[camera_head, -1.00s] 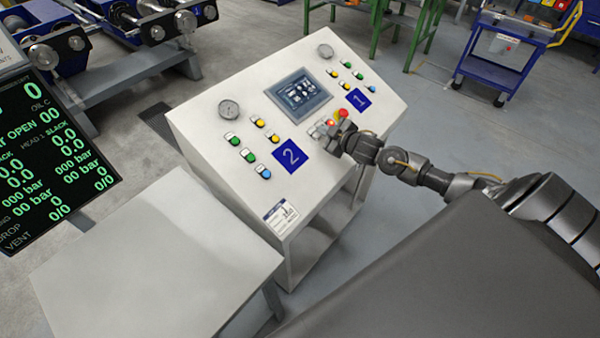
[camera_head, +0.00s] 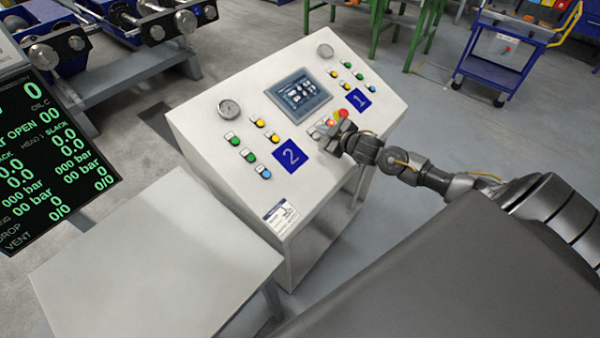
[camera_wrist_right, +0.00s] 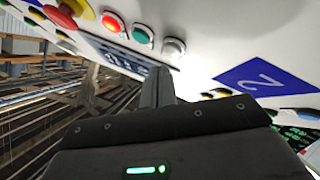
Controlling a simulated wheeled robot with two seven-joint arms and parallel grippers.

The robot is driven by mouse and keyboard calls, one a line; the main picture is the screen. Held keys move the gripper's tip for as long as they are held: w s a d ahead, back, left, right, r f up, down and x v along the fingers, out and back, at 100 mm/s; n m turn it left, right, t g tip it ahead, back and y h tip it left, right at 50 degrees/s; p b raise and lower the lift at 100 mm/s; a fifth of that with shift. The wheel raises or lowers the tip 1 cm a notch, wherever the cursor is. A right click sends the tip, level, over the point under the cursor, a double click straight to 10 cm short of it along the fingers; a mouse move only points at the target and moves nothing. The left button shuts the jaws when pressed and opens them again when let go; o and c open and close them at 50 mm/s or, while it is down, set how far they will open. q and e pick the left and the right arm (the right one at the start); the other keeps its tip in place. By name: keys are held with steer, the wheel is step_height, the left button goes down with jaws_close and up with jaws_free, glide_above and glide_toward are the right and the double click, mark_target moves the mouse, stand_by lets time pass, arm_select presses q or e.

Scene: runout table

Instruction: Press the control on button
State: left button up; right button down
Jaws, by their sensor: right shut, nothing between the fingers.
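The sloped control panel (camera_head: 222,90) stands in the middle of the head view. In the right wrist view a row holds a red mushroom button on a yellow base (camera_wrist_right: 66,14), a red button (camera_wrist_right: 113,22), a green button (camera_wrist_right: 142,35) and a white-grey button (camera_wrist_right: 173,47). I cannot read which one is marked control on. My right gripper (camera_head: 329,140) is shut and empty at the panel's lower edge. Its fingers (camera_wrist_right: 158,86) point toward the white-grey button's end of the row; contact cannot be told. In the head view the gripper partly hides this row.
A touchscreen (camera_head: 299,92) and two gauges are on the panel, with blue plates 2 (camera_head: 291,156) and 1 (camera_head: 358,99) near coloured buttons. A grey table (camera_head: 155,265) stands in front left. A dark readout screen (camera_head: 50,150) is at far left.

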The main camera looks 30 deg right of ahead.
steer(key=shift+w+a+f, duration=0.1)
steer(key=shift+w+f, duration=0.05)
steer(key=shift+f, duration=0.25)
steer(key=shift+w+f+b, duration=0.2)
steer(key=shift+f+b, duration=0.25)
steer(key=shift+b, duration=0.05)
stand_by(0.8)
steer(key=shift+s+r+p, duration=0.4)
steer(key=shift+r+p, duration=0.45)
steer(key=shift+p, duration=0.2)
step_height(320, 180, up, 6)
steer(key=s+p, duration=0.2)
steer(key=p, duration=0.4)
steer(key=shift+s+d+f+p, duration=0.2)
steer(key=shift+d+f+p, duration=0.1)
steer(key=shift+d, duration=0.15)
stand_by(0.4)
